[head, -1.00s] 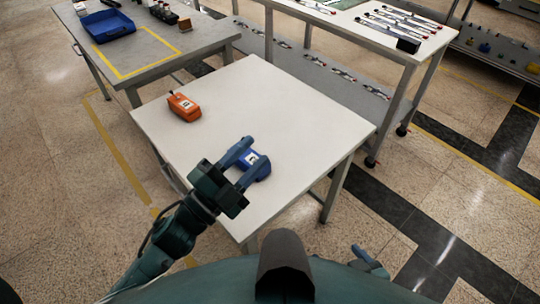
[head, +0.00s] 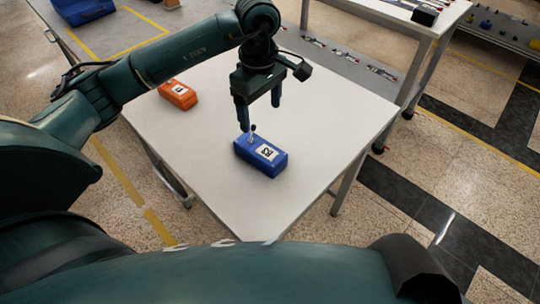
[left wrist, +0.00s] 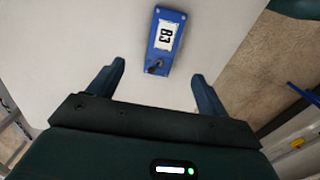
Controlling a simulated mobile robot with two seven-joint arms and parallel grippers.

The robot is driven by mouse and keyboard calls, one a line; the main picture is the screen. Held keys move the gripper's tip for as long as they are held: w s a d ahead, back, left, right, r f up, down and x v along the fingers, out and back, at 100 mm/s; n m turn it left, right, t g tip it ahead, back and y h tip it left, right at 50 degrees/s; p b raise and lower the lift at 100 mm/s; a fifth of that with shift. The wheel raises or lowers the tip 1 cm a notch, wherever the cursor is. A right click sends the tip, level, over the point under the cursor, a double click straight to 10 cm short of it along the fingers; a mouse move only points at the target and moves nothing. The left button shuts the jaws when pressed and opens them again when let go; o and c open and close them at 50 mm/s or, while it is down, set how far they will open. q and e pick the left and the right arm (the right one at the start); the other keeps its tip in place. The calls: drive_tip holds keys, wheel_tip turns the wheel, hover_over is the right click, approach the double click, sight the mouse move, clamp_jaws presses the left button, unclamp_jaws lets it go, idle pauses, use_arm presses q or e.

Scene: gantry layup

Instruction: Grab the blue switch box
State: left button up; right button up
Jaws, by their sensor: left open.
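The blue switch box (head: 262,156) lies on the white table with a white label and a small dark toggle on top. My left gripper (head: 259,116) is open, pointing down above the table on the far side of the box. The wrist view shows its two fingers (left wrist: 160,85) spread wide with nothing between the tips. The box lies just beyond the fingertips, and I see no contact. My right gripper is not in view.
An orange switch box (head: 178,95) sits on the white table (head: 330,120), to the left. A shelved bench (head: 385,22) stands at the back right. The table right of the blue box is clear.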

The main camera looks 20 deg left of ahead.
sight(260, 147)
use_arm(q)
drive_tip(key=f, duration=1.3)
drive_tip(key=shift+s+a, duration=0.15)
drive_tip(key=shift+s, duration=0.1)
drive_tip(key=shift+r, duration=0.1)
drive_tip(key=c, duration=1.2)
drive_tip(key=shift+o, duration=0.2)
